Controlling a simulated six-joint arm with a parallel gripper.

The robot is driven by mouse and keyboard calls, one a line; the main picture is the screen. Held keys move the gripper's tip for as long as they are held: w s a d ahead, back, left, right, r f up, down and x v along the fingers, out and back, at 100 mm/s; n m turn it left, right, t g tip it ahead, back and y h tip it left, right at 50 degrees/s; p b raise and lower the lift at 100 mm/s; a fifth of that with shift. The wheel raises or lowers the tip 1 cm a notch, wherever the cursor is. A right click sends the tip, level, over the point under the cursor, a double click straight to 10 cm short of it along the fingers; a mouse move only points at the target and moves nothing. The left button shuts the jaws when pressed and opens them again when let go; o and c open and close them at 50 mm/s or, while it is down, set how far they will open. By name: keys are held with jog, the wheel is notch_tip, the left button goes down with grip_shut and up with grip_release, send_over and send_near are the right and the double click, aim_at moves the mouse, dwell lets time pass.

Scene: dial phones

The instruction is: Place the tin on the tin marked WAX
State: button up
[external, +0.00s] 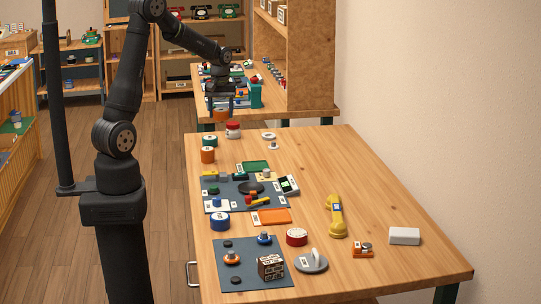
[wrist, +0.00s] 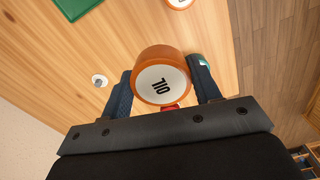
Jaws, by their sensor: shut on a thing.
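My gripper (external: 221,112) is shut on an orange tin (external: 221,115) above the far end of the front table. In the wrist view the held tin (wrist: 160,82) shows a white lid reading OIL, between my two fingers (wrist: 163,86). A red-and-white tin (external: 233,131) stands just beyond and below; only a red sliver shows behind the held tin in the wrist view. A green tin (external: 210,141) and another orange tin (external: 208,155) stand at the left edge. A blue tin (external: 220,222) and a red tin (external: 297,237) stand nearer. No WAX marking is readable.
A green tray (external: 256,167) and a dark mat (external: 225,188) with small parts lie mid-table. A yellow handset (external: 336,216), a grey disc with a handle (external: 311,261) and a white box (external: 404,236) lie to the right. The far right tabletop is clear.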

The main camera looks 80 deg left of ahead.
send_over(210, 138)
notch_tip(210, 138, down, 7)
jog(key=shift+a+r, duration=0.1)
jog(key=shift+a, duration=0.05)
jog(key=shift+f, duration=1.95)
jog(key=shift+f, duration=0.15)
jog(key=o, duration=1)
jog(key=shift+o, duration=0.2)
notch_tip(210, 138, up, 12)
